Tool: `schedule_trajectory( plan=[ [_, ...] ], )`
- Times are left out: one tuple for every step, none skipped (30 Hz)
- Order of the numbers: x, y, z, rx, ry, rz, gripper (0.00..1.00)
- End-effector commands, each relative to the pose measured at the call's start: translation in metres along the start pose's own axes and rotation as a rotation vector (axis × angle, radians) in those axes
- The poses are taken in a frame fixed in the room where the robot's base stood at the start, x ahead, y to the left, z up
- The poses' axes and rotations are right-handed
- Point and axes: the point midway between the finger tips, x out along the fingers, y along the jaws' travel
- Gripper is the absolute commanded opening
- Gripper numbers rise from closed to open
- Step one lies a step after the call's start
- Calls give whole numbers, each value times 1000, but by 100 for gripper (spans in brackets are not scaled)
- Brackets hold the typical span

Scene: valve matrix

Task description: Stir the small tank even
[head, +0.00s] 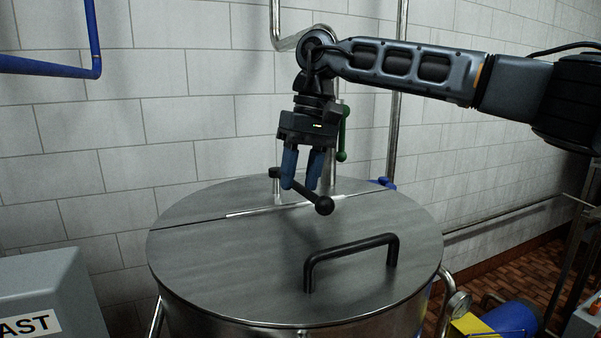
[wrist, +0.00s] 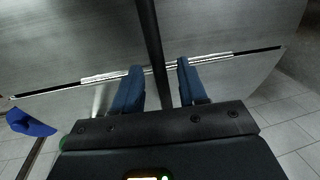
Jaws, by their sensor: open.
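The small tank (head: 215,262) is a round steel vessel with a flat, split metal lid. In the wrist view the dark crank bar (wrist: 150,35) runs between the two open fingers (wrist: 159,66). I cannot tell whether either finger touches it. The tank's contents are hidden under the lid.
A black arched handle (head: 350,250) stands on the lid's near half. A green-handled valve (head: 343,135) and steel pipes rise behind the tank. A grey box (head: 45,285) is at the lower left, and a gauge (head: 459,305) at the lower right. Blue pipes (head: 50,67) hang upper left.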

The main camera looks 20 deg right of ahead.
Motion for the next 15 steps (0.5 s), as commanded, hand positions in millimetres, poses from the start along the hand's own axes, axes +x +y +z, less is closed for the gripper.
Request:
schedule_trajectory(
  plan=[
    [0,0,0,0,0,0,42],
    [0,0,0,0,0,0,42],
    [0,0,0,0,0,0,42],
    [0,0,0,0,0,0,41],
    [0,0,0,0,0,0,38],
    [0,0,0,0,0,1,34],
    [0,0,0,0,0,1,32],
    [0,0,0,0,0,1,29],
    [0,0,0,0,0,1,25],
    [0,0,0,0,0,1,22],
    [0,0,0,0,0,1,19],
    [0,0,0,0,0,1,15],
    [0,0,0,0,0,1,12],
    [0,0,0,0,0,1,10],
    [0,0,0,0,0,1,6]
  ],
)
